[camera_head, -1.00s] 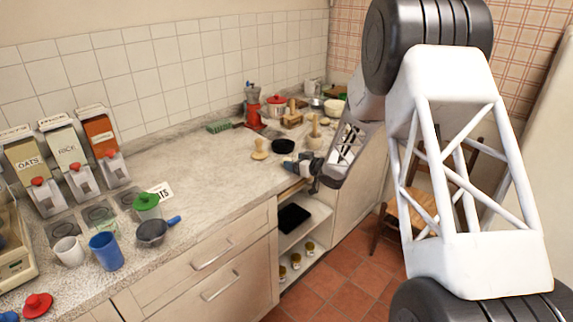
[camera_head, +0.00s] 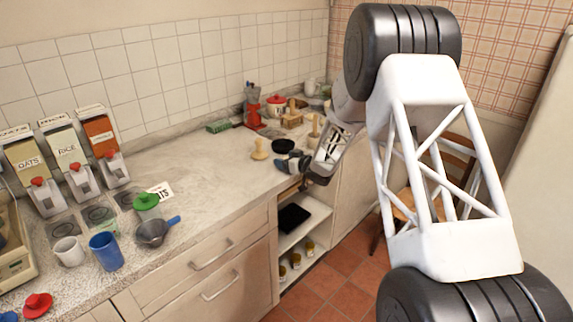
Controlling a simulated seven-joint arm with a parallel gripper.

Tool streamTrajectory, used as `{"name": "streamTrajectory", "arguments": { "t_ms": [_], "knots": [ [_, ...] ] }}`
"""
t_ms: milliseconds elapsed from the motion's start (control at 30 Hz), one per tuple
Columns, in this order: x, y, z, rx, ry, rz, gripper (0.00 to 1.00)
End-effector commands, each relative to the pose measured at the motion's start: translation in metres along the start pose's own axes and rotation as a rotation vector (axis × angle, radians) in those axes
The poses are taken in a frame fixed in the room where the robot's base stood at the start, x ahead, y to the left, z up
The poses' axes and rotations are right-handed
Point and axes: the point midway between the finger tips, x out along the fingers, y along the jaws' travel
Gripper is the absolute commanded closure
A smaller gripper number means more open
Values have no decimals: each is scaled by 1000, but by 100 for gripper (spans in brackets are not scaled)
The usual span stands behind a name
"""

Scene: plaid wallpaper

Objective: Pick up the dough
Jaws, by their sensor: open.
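A small tan lump (camera_head: 259,149), which looks like the dough, sits on the countertop towards the far right end. Its shape is rounded, wider at the bottom. My gripper (camera_head: 281,164) is open, just to the right of the lump and near the counter's front edge. It is apart from the lump in the picture. The gripper is small and dark here, so the gap between the fingers is hard to see. Nothing shows held in it.
A red grinder (camera_head: 253,108), a red pot (camera_head: 276,106) and a green sponge (camera_head: 219,126) are at the back. The middle counter is clear.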

Motion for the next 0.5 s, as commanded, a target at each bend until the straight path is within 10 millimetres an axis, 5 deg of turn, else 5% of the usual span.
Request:
{"name": "streamTrajectory", "arguments": {
  "t_ms": [233,500],
  "knots": [
    [0,0,0,0,0,0,27],
    [0,0,0,0,0,0,69]
  ]
}}
